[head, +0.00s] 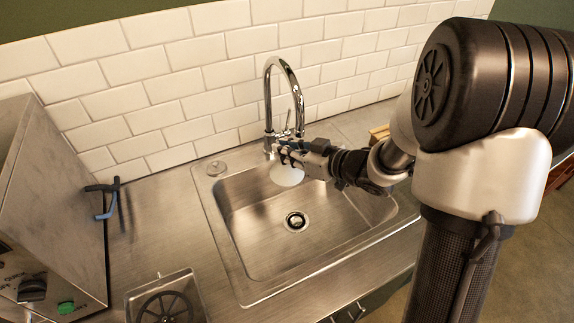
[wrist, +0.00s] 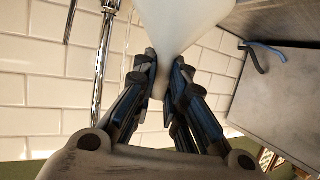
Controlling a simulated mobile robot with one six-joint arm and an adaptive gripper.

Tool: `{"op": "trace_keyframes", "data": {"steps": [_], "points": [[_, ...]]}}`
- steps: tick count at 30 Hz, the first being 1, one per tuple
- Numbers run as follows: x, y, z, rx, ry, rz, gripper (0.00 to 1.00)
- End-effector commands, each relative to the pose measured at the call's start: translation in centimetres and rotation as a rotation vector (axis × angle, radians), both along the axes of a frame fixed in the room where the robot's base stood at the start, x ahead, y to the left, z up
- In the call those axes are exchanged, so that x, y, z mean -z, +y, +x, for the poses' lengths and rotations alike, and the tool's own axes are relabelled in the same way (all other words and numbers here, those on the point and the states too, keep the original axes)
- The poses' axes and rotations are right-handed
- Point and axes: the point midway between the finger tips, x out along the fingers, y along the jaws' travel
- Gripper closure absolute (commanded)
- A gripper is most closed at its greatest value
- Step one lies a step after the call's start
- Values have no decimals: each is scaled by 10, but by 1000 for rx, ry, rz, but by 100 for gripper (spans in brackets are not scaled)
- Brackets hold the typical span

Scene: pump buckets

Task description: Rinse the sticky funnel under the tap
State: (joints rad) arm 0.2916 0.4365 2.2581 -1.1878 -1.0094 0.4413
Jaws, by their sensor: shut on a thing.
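The white funnel (head: 286,174) is in my gripper (head: 287,153), over the back of the sink basin. In the wrist view the gripper (wrist: 166,72) is shut on the funnel's narrow part, and the wide part of the funnel (wrist: 185,22) runs out of the top of the picture. The chrome tap (head: 268,90) arches from behind the sink, its spout end close to the gripper. The tap also shows left of the funnel in the wrist view (wrist: 101,60). I cannot tell whether water runs. The sink (head: 262,222) is empty around its drain.
A blue-and-black hooked thing (head: 107,200) stands out at the steel box (head: 50,190) on the left. A small steel container (head: 135,300) with a black spoked part is at the front left. The tiled wall (head: 150,70) is close behind the tap. The counter left of the sink is mostly clear.

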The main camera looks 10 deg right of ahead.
Motion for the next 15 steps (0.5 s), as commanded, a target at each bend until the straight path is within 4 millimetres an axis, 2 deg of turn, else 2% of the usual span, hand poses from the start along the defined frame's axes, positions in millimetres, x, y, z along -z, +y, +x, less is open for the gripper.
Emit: {"op": "trace_keyframes", "data": {"steps": [15], "points": [[0, 13, -39, 0, -1, 1, 100]]}}
